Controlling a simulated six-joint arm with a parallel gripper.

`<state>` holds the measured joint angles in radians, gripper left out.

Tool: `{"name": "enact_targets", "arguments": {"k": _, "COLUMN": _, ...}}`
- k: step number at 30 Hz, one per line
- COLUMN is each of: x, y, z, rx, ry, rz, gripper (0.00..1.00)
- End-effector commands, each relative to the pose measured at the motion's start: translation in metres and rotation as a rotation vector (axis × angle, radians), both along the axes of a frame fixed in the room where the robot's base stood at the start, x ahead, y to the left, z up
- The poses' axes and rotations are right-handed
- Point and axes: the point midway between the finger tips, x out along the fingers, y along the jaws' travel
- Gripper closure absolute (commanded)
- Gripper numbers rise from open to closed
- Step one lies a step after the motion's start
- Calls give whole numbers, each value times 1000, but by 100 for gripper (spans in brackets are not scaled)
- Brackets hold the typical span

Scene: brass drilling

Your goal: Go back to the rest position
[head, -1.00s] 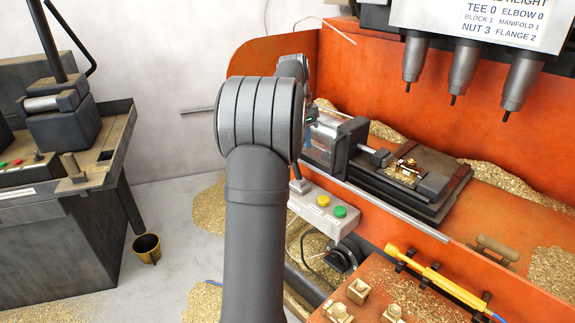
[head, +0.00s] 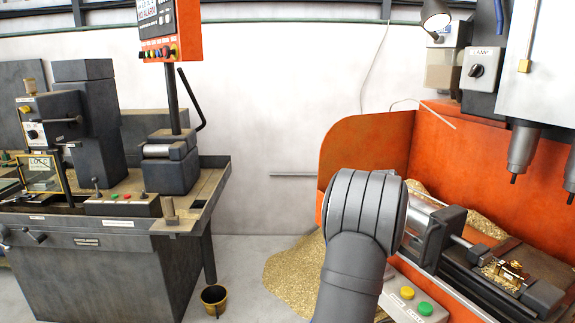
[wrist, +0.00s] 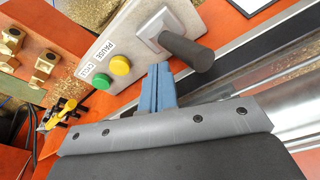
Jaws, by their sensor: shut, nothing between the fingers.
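My gripper (wrist: 158,88) shows in the wrist view with its blue-grey fingers together and nothing between them. It is over the grey control box (wrist: 55,45), beside the yellow button (wrist: 119,65) and the lever with a dark handle (wrist: 188,52). How far above the box the fingertips are, I cannot tell. In the head view my arm stands in front of the orange drilling machine (head: 375,140) and hides the gripper. The control box (head: 400,312) shows there at the lower right, with its yellow and green buttons.
A vise (head: 480,262) holds a brass part (head: 510,270) on the machine bed, below the spindles (head: 523,150). Brass fittings (wrist: 45,62) and a yellow tool (wrist: 60,115) lie near the control box. A dark workbench (head: 100,265) stands left. Open floor with brass chips (head: 290,275) lies between.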

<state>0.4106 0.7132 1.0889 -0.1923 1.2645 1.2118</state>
Motion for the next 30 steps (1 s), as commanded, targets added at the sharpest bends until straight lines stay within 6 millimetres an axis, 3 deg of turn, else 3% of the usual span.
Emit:
{"name": "enact_targets", "arguments": {"k": 8, "x": 2, "y": 0, "z": 12, "rx": -2, "ry": -4, "rz": 1, "gripper": 100}}
{"name": "enact_targets", "arguments": {"k": 21, "x": -10, "y": -6, "z": 93, "rx": -2, "ry": -5, "rz": -1, "gripper": 100}}
{"name": "enact_targets", "arguments": {"k": 30, "x": -2, "y": -1, "z": 29, "rx": 1, "ry": 4, "rz": 0, "gripper": 100}}
